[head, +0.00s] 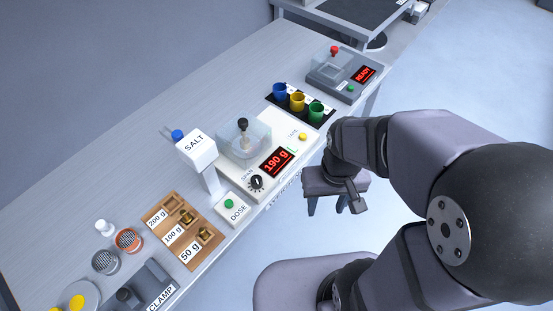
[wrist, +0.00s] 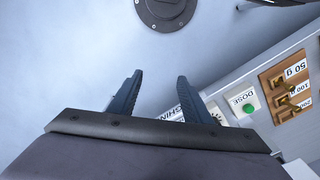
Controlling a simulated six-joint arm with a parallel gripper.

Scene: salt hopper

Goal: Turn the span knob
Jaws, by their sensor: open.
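The span knob (head: 256,183) is a small black dial on the front of the white scale (head: 233,170), beside the red display (head: 276,161) reading 190 g. A dark-knobbed object (head: 243,135) stands in the scale's clear shield. My gripper shows in the wrist view (wrist: 157,93) with its two dark fingers apart and nothing between them, over the floor beyond the bench's front edge. In the head view my arm reaches in from the right, and the gripper is apart from the knob. I cannot make out the knob clearly in the wrist view; the right finger covers part of the bench there.
The SALT dispenser (head: 198,147) rises left of the scale, with the green DOSE button (head: 229,203) below it. A wooden weight tray (head: 158,212) lies further left. A yellow TARE button (head: 303,137), coloured cups (head: 298,101) and a READY box (head: 343,75) are to the right.

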